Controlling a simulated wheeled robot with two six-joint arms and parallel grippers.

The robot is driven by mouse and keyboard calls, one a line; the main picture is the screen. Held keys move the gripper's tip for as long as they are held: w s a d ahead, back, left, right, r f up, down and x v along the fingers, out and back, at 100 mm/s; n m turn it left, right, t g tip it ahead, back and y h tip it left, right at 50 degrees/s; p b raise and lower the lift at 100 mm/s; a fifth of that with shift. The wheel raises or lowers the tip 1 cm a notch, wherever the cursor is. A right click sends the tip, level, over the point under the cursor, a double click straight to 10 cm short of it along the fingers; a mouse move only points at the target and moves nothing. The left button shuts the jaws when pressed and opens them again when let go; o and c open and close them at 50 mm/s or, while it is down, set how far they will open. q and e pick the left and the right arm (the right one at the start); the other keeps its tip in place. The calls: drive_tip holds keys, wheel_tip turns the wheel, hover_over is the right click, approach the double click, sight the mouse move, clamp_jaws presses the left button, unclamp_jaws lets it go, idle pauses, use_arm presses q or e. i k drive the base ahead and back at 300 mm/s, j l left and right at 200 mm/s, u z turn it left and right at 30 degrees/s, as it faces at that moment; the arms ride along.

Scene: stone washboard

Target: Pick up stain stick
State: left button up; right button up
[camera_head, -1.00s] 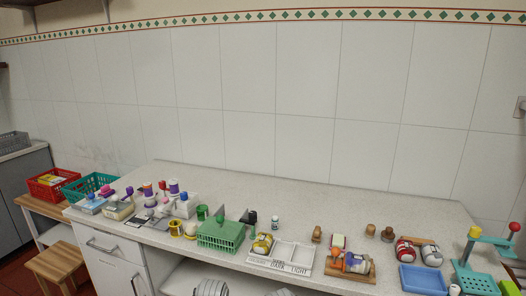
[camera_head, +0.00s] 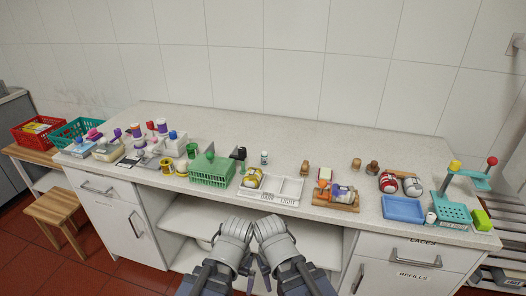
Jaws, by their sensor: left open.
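No object here can be read for certain as the stain stick. Several small capped, stick-like items (camera_head: 151,131) in purple, red and blue stand at the left of the counter. A small white bottle with a dark cap (camera_head: 264,158) stands alone near the middle. A small white cylinder (camera_head: 431,218) stands beside the blue tray at the right. My left gripper (camera_head: 250,283) is low in front of the counter, open and away from all these items. My right arm is folded beside it at the bottom centre; its fingers are not clear.
The counter (camera_head: 300,140) is bare along its back. A green basket (camera_head: 211,171), a white divided tray (camera_head: 283,189), a wooden board (camera_head: 337,201), a blue tray (camera_head: 403,209) and a teal rack (camera_head: 451,212) line its front. A wooden stool (camera_head: 55,208) stands at left.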

sight(264, 157)
drive_tip(key=i+j+z, duration=0.1)
drive_tip(key=j+z, duration=0.65)
drive_tip(key=i+j+z, duration=0.1)
drive_tip(key=j+z, duration=0.15)
drive_tip(key=z, duration=0.15)
